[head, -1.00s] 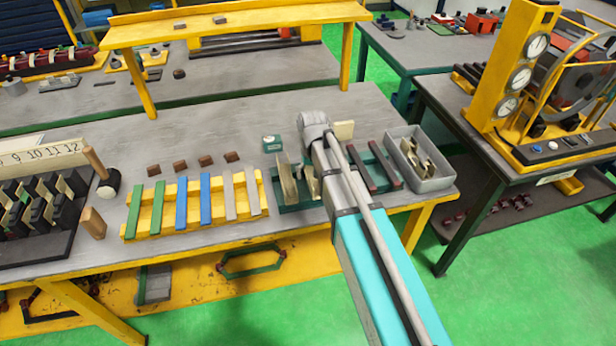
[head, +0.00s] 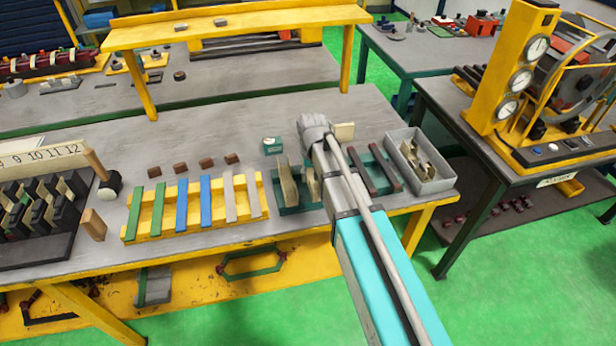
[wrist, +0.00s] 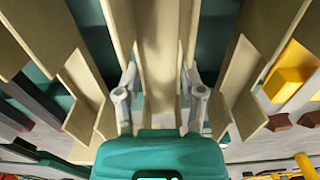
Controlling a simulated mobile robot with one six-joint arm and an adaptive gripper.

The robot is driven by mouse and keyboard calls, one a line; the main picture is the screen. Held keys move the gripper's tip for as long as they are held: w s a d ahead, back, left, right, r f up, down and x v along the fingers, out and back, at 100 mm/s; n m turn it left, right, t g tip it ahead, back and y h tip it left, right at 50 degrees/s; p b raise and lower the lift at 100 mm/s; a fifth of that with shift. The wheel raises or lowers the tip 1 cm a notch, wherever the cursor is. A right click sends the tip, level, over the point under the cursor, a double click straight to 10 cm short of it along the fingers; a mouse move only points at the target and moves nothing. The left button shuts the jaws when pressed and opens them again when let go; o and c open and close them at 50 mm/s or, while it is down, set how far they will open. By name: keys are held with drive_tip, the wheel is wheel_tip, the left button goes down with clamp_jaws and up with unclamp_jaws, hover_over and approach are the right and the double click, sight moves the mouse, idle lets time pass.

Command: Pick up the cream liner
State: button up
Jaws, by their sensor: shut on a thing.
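Cream liners stand in a teal tray (head: 287,211) on the bench in the head view, the left one (head: 288,182) in plain sight and others partly behind my arm. In the wrist view, my gripper (wrist: 160,100) has its two grey fingers on either side of a cream liner (wrist: 160,50) and is shut on it. More cream liners (wrist: 82,88) stand to the left and right, close to the fingers. The tray's teal floor shows between them. In the head view my arm hides the gripper and the held liner. I cannot tell whether that liner is off the tray.
A yellow rack (head: 150,234) with green, blue and grey strips lies left of the tray. Dark bars (head: 386,172) lie to the right, beside a grey bin (head: 440,186) of cream and dark parts. A small teal box (head: 272,145) stands behind.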

drive_tip(key=shift+r, duration=0.2)
wheel_tip(320, 180, up, 2)
drive_tip(key=shift+r+p, duration=0.1)
drive_tip(key=shift+p, duration=1.05)
drive_tip(key=s+d+r+p, duration=0.2)
drive_tip(key=s+r+p, duration=0.3)
drive_tip(key=s, duration=0.1)
drive_tip(key=s+d+r+p, duration=0.3)
drive_tip(key=s+r+p, duration=0.2)
drive_tip(key=s, duration=0.1)
drive_tip(key=shift+s+d+r, duration=0.2)
drive_tip(key=shift+s+d, duration=0.15)
drive_tip(key=shift+s, duration=0.05)
drive_tip(key=shift+f, duration=0.1)
drive_tip(key=shift+w+f+b, duration=0.15)
drive_tip(key=shift+f+b, duration=0.5)
drive_tip(key=shift+f, duration=0.15)
